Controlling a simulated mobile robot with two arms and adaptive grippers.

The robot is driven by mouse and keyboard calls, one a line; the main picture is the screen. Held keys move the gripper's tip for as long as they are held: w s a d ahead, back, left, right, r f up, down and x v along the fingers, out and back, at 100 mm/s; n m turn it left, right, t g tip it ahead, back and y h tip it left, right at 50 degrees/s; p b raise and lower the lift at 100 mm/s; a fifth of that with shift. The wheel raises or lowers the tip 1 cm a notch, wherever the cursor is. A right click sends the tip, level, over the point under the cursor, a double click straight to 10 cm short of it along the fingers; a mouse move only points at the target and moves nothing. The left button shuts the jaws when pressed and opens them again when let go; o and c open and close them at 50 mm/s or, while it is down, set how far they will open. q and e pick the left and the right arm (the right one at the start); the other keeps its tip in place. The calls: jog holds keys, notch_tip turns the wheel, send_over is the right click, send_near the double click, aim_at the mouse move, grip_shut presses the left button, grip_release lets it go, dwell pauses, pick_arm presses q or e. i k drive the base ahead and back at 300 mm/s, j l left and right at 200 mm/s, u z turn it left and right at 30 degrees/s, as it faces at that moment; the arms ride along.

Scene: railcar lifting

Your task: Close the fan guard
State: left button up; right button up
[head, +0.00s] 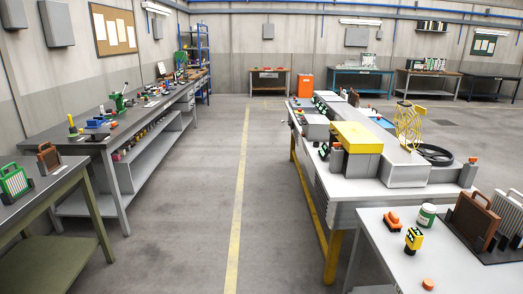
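A yellow wire fan guard (408,126) stands upright, swung open, on the right-hand workbench (350,190). Beside it, to the right, a black round ring (437,155), which looks like the fan opening, lies flat on a long grey housing (404,168). The guard's lower edge is near the ring's left side; the hinge is too small to make out. Neither of my grippers is in view.
A yellow-topped box (357,137) stands left of the guard. A grey bench (90,143) runs along the left. The floor aisle (215,190) between is clear.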

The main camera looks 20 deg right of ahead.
aim_at(403, 127)
jog(key=i+z, duration=0.45)
jog(key=i+j+z, duration=0.1)
jog(key=i+z, duration=0.4)
jog(key=i+j+z, duration=0.3)
jog(key=z, duration=0.15)
jog(key=i+j+z, duration=0.95)
jog(key=i+j, duration=0.15)
jog(key=j, duration=0.05)
